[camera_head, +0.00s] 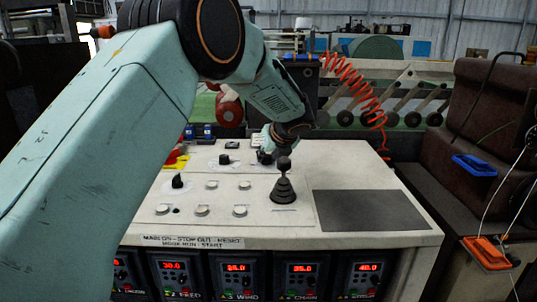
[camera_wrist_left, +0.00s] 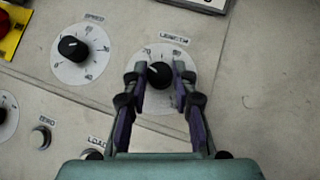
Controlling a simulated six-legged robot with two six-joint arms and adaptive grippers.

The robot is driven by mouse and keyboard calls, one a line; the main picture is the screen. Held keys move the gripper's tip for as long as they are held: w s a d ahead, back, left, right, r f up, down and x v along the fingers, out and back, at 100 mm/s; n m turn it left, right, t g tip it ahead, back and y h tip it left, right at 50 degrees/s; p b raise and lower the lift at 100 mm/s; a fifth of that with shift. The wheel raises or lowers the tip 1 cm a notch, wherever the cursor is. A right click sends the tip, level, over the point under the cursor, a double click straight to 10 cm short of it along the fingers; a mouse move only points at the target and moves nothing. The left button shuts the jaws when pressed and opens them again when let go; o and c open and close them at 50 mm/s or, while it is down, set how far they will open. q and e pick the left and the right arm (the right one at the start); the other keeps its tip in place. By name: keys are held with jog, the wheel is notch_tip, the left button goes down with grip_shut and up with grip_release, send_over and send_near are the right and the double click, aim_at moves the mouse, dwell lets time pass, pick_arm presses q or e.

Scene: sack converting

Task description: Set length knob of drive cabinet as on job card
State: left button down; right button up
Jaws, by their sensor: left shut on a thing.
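The drive cabinet (camera_head: 330,168) has a pale sloping top with knobs, buttons and a black joystick. In the left wrist view the length knob (camera_wrist_left: 158,75) is black with a white pointer mark and sits on a round white dial (camera_wrist_left: 160,105) under the label LENGTH. My left gripper (camera_wrist_left: 159,78) has its two fingers closed on either side of this knob. In the head view my left gripper (camera_head: 268,150) is at the back of the panel, and the length knob is mostly hidden behind it. The job card cannot be made out. My right gripper is not in view.
The speed knob (camera_wrist_left: 73,48) is left of the length knob. The black joystick (camera_head: 284,185) stands in front of my left gripper. A dark flat pad (camera_head: 370,210) lies on the panel's right. Lit red displays (camera_head: 238,268) line the cabinet front. A red coiled hose (camera_head: 350,80) hangs behind.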

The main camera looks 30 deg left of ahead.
pick_arm(q)
jog(key=shift+w+d+r+n+g+y+p, duration=0.1)
jog(key=shift+n+g+y+p, duration=0.4)
jog(key=shift+p, duration=1.2)
jog(key=shift+w+r+n+g+y+p, duration=0.1)
jog(key=shift+n+g+p, duration=0.5)
jog(key=shift+n+p, duration=0.8)
jog(key=shift+f+n+g+p, duration=0.15)
jog(key=shift+n+g+p, duration=0.3)
jog(key=shift+p, duration=0.55)
jog(key=shift+w+n+g, duration=0.1)
jog(key=shift+n+g, duration=0.15)
jog(key=shift+g, duration=0.1)
jog(key=shift+n+g+y+p, duration=0.3)
jog(key=shift+p, duration=0.05)
jog(key=c, duration=1.1)
grip_release()
jog(key=shift+o, duration=0.2)
